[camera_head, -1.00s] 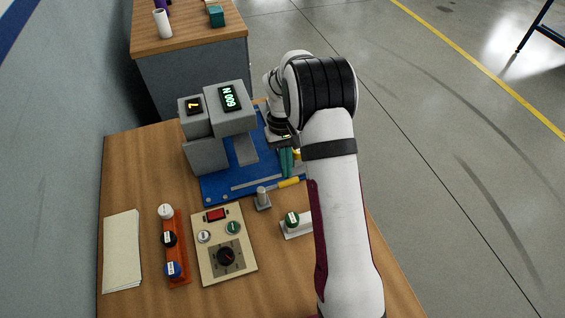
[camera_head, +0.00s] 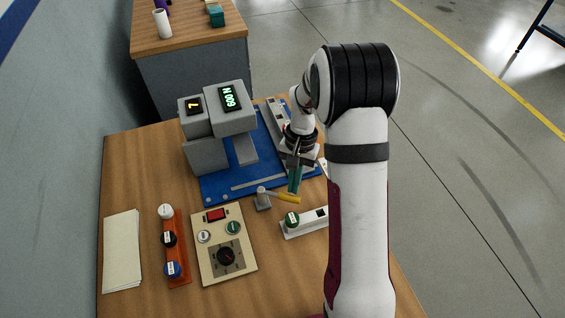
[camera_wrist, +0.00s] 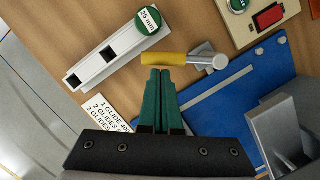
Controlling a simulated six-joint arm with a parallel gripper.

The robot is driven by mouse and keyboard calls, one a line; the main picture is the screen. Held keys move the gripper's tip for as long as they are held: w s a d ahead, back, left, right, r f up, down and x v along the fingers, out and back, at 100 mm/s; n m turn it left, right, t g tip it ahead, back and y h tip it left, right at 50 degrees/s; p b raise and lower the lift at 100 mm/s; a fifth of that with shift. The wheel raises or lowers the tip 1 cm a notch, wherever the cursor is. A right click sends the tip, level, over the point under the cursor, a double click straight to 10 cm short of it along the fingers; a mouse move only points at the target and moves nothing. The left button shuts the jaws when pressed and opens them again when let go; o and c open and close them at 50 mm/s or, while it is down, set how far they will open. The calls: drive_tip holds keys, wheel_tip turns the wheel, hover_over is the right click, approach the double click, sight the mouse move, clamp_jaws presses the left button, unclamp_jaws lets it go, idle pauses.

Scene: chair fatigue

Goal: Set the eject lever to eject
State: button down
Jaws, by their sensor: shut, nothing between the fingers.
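The lever has a yellow handle (camera_head: 286,197) on a grey post (camera_head: 263,199) at the front edge of the blue base plate (camera_head: 215,189). The handle points right and slightly toward the front. I can read no eject mark. In the wrist view the yellow handle (camera_wrist: 164,59) lies just beyond my fingertips, with its grey pivot (camera_wrist: 210,60) to the right. My gripper (camera_head: 295,190) has green fingers, shut and empty, at the plate side of the handle. In the wrist view the gripper (camera_wrist: 160,72) meets the handle's edge; I cannot tell whether they touch.
A white rail (camera_head: 313,224) with a green 25 mm knob (camera_head: 292,219) lies in front of the lever. A beige control panel (camera_head: 245,264) and orange button strip (camera_head: 183,255) are left. The grey display machine (camera_head: 205,155) stands behind. A printed card (camera_wrist: 105,115) lies near the gripper.

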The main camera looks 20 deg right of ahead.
drive_tip(key=shift+s, duration=0.1)
idle(0.5)
drive_tip(key=w+d+r, duration=0.1)
drive_tip(key=w+r, duration=0.1)
drive_tip(key=r, duration=0.3)
drive_tip(key=w+d+r, duration=0.2)
drive_tip(key=w+r, duration=0.1)
drive_tip(key=r, duration=0.2)
drive_tip(key=shift+d+r, duration=0.3)
